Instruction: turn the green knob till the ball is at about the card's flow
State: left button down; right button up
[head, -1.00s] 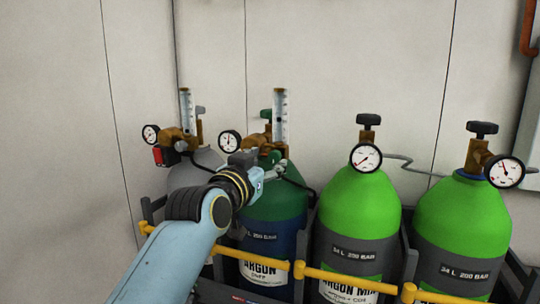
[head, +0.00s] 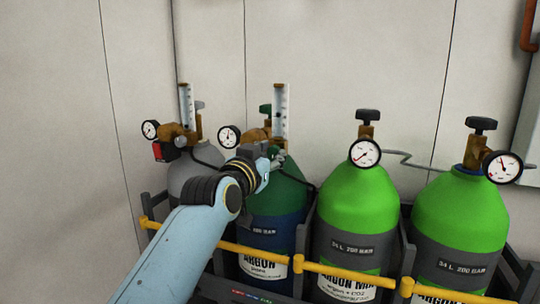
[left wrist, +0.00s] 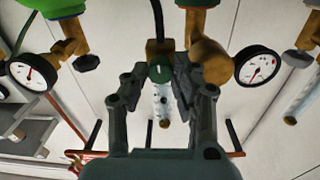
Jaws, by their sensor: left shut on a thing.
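The green knob (left wrist: 160,72) shows between the fingertips of my left gripper (left wrist: 160,78) in the left wrist view, and the gripper is shut on it. The knob has a small pale mark on its face. The clear flow tube (left wrist: 163,104) with its scale lies just beyond the knob; the ball is too small to make out surely. No flow card is distinguishable. My right gripper is out of view.
A pressure gauge (head: 228,136) sits left of the regulator. A grey cylinder (head: 187,171) with its own flow tube (head: 186,106) stands to the left, and two bright green cylinders (head: 356,206) (head: 461,211) to the right. A yellow bar (head: 345,273) runs along the front.

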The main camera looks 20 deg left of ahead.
pick_arm(q)
jog(key=shift+r+n+p, duration=0.1)
jog(key=shift+n+p, duration=0.5)
jog(key=shift+n, duration=0.1)
jog(key=shift+n+p, duration=0.35)
jog(key=shift+n, duration=0.35)
jog(key=c, duration=1.1)
grip_release()
jog(key=shift+o, duration=0.2)
jog(key=shift+s, duration=0.1)
jog(key=s, duration=1.1)
jog(key=shift+s+a+f, duration=0.2)
jog(key=shift+s+a, duration=0.2)
jog(key=shift+a, duration=0.05)
